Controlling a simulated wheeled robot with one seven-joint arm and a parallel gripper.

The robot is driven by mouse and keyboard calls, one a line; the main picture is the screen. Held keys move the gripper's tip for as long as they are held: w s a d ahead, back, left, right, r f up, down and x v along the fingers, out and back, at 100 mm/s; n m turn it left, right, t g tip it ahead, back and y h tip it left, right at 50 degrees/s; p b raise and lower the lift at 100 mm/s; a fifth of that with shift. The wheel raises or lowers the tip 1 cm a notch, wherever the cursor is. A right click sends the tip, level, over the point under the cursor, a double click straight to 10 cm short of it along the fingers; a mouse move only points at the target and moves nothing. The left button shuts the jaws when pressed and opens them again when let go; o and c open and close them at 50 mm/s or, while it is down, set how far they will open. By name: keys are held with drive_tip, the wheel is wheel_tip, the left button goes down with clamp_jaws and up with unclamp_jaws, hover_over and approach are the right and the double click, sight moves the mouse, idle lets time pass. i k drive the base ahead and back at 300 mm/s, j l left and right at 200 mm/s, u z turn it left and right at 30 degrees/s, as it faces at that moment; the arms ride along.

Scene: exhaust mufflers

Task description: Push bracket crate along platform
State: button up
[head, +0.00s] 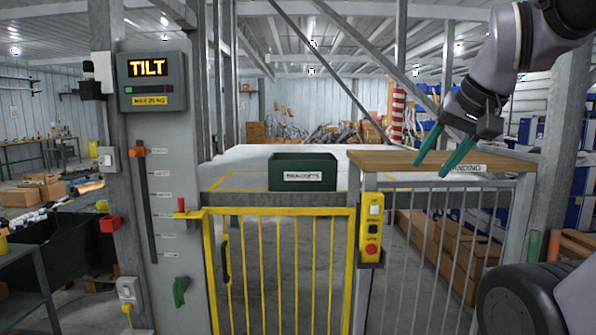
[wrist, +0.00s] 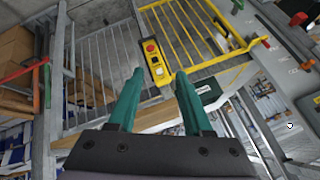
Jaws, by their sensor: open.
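The dark green bracket crate (head: 303,172), labelled BRACKETS, sits upright on the pale platform (head: 240,160) near its front edge, behind the yellow gate. In the wrist view the crate (wrist: 208,91) shows small, beyond the right finger. My gripper (head: 432,166) has two green fingers spread apart with nothing between them. It hangs at the right, near the wooden landing shelf, well to the right of the crate and apart from it. The wrist view shows the open fingers (wrist: 155,98) from behind. The crate's inside is not clear.
A yellow barred gate (head: 282,270) stands below the platform's front edge. A yellow button box (head: 371,228) is on the post beside it. The wooden shelf (head: 400,161) lies right of the crate. A left panel has a display reading TILT (head: 149,69) and a MAX 25 KG label.

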sight(287, 173)
drive_tip(key=i+j, duration=2)
drive_tip(key=j, duration=0.15)
drive_tip(key=i+l+z, duration=0.05)
drive_tip(key=l, duration=0.05)
